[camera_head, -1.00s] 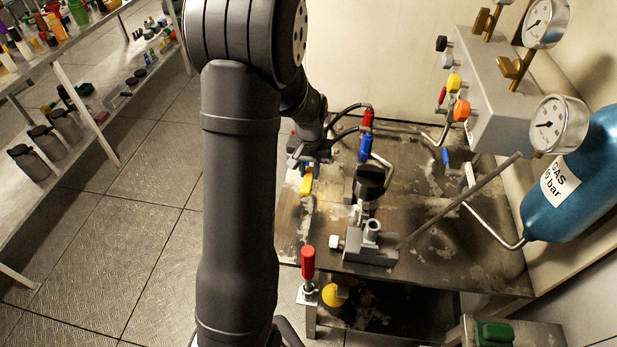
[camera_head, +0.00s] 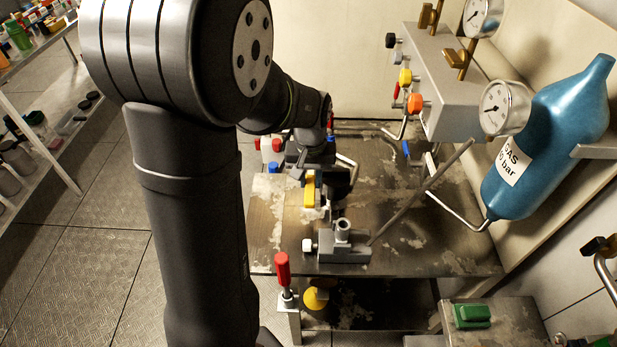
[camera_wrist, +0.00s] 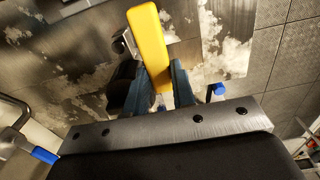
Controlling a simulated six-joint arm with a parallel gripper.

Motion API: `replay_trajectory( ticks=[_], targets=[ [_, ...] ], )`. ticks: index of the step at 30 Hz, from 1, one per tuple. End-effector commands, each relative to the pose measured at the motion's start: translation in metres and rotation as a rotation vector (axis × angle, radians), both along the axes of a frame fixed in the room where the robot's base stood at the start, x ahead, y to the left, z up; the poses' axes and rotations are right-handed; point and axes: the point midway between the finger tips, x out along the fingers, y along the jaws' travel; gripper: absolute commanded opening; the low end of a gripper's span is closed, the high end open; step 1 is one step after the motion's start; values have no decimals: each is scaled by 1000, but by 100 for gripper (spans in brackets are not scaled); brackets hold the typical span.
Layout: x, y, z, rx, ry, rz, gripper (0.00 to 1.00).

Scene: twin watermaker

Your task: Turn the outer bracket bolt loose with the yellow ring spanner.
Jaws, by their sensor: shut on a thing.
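My gripper (camera_head: 308,176) is above the left part of the metal bench, shut on the yellow ring spanner (camera_head: 310,194). In the wrist view the spanner (camera_wrist: 147,38) extends away from between my two fingers (camera_wrist: 160,88). In the head view a grey bracket block (camera_head: 345,250) with an upright round boss stands near the bench's front edge. A pale bolt-like head (camera_head: 308,245) sticks out of its left side. The spanner is behind and left of the block; I cannot tell whether it touches any bolt.
A dark cylinder (camera_head: 338,184) stands close beside my gripper, partly hidden. A grey rod (camera_head: 420,193) slants up from the block. A red-handled valve (camera_head: 283,270) is at the front left corner. A blue gas bottle (camera_head: 545,140) and gauges are at right. The bench's middle right is clear.

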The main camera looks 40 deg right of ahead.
Motion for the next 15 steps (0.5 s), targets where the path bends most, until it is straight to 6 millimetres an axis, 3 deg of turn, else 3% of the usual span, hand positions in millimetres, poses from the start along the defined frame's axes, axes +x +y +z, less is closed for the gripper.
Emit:
replay_trajectory(
  ticks=[3, 10, 15],
  targets=[
    [0, 0, 0, -1, -1, 0, 0],
    [5, 2, -1, 0, 0, 8, 0],
    [35, 17, -11, 0, 0, 67, 0]
  ],
)
